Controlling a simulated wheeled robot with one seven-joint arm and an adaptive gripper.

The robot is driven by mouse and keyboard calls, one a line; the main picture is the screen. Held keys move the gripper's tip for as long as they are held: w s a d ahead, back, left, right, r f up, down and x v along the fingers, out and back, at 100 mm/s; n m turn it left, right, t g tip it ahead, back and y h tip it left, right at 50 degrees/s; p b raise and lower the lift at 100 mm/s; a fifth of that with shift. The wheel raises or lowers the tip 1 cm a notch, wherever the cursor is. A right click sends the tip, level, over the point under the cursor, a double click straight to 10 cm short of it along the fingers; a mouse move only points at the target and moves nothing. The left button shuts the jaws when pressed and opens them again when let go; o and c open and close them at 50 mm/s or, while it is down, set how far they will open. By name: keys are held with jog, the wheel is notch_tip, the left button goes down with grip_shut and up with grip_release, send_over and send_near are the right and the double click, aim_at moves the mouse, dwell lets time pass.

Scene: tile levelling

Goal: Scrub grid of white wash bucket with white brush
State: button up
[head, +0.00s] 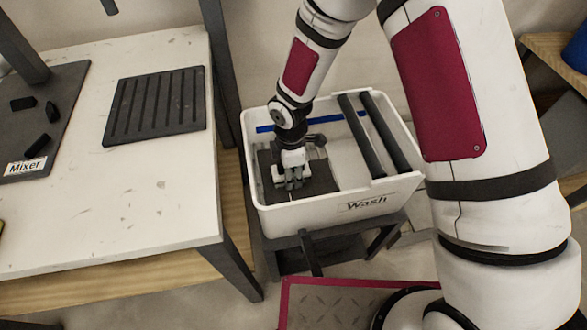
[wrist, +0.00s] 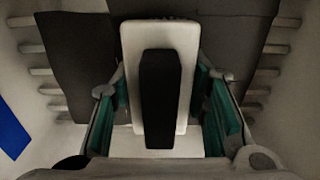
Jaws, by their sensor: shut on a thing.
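The white wash bucket (head: 335,212), marked "Wash", stands on a dark stand right of the table. A dark grid (head: 318,180) lies inside its left part; a dark surface also shows in the wrist view (wrist: 75,60). My gripper (head: 293,182) is down inside the bucket over the grid. In the wrist view its green-padded fingers (wrist: 172,118) stand on both sides of the white brush (wrist: 131,60), which has a black middle. The gripper is shut on the brush. Whether the bristles touch the grid is hidden.
Two dark rollers (head: 376,135) lie across the bucket's right part. A blue strip (head: 265,129) is on its inner far wall. The white table (head: 150,200) at left holds a black ribbed mat (head: 155,105) and a dark board labelled "Mixer" (head: 25,165).

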aim_at(281, 190)
jog(key=shift+s+a+b, duration=0.15)
jog(key=shift+s+a, duration=0.4)
jog(key=shift+s, duration=0.3)
jog(key=shift+s+a+b, duration=0.15)
jog(key=shift+s+a, duration=0.35)
jog(key=shift+s, duration=0.35)
jog(key=shift+w+d+p, duration=0.15)
jog(key=shift+w+d, duration=0.1)
jog(key=shift+d, duration=0.7)
jog(key=shift+w+d+p, duration=0.15)
jog(key=shift+w+d, duration=0.1)
jog(key=shift+d, duration=0.65)
jog(key=shift+w+d, duration=0.25)
jog(key=shift+d, duration=0.4)
jog(key=shift+w+d, duration=0.2)
jog(key=shift+d, duration=0.5)
jog(key=shift+w+d, duration=0.25)
jog(key=shift+d, duration=0.4)
jog(key=shift+s+a+f, duration=0.1)
jog(key=shift+s+a, duration=0.15)
jog(key=shift+a, duration=0.45)
jog(key=shift+s+a+r, duration=0.1)
jog(key=shift+s+a, duration=0.1)
jog(key=shift+a, duration=0.45)
jog(key=shift+s+a+f, duration=0.1)
jog(key=shift+s+a, duration=0.15)
jog(key=shift+a, duration=0.45)
